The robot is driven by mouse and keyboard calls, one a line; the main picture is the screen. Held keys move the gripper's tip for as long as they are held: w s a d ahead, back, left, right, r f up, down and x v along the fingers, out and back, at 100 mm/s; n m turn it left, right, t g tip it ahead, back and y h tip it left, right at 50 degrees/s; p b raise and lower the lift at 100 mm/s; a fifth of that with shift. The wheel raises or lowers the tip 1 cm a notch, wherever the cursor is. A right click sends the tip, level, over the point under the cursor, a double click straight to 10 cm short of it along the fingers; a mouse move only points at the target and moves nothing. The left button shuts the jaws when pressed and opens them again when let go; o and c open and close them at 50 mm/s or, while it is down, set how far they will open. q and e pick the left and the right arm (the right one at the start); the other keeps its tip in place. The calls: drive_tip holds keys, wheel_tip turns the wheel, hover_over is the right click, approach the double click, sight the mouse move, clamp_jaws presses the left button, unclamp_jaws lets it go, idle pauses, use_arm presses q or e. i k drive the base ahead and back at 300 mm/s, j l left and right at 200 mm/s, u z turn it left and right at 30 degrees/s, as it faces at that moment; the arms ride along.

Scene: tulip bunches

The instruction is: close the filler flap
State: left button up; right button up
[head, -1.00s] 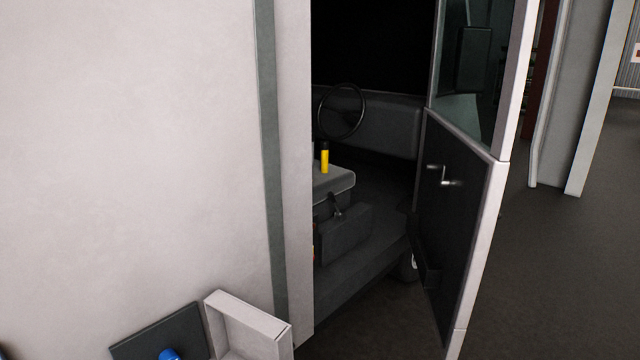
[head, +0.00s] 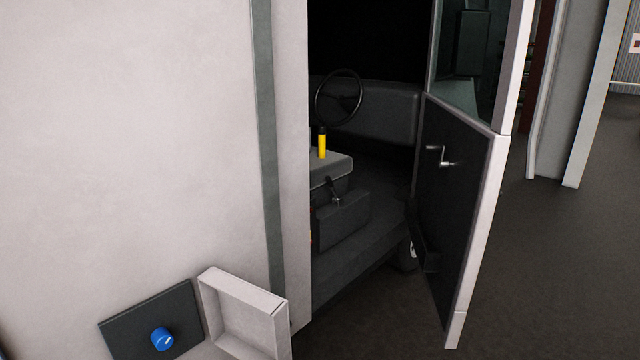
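The filler flap (head: 243,312) is a shallow, pale box-like lid on the side of the white vehicle, low in the head view. It stands open, swung out to the right of a dark square recess panel (head: 130,322). A blue round cap (head: 162,338) sits on the dark panel. Neither of my grippers is in view.
The vehicle's white side wall (head: 120,130) fills the left. Its cab door (head: 455,190) stands open on the right, showing a steering wheel (head: 339,97) and a yellow cylinder with a dark top (head: 322,145) on the seat. Dark floor (head: 570,270) is clear at right.

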sight(246, 321)
drive_tip(key=u, duration=1.1)
drive_tip(key=i+l+u, duration=0.2)
drive_tip(key=l+u, duration=0.8)
drive_tip(key=l, duration=0.25)
drive_tip(key=l+u, duration=0.5)
drive_tip(key=l, duration=0.7)
drive_tip(key=k+l, duration=0.15)
drive_tip(key=l, duration=0.8)
drive_tip(key=k+u, duration=0.05)
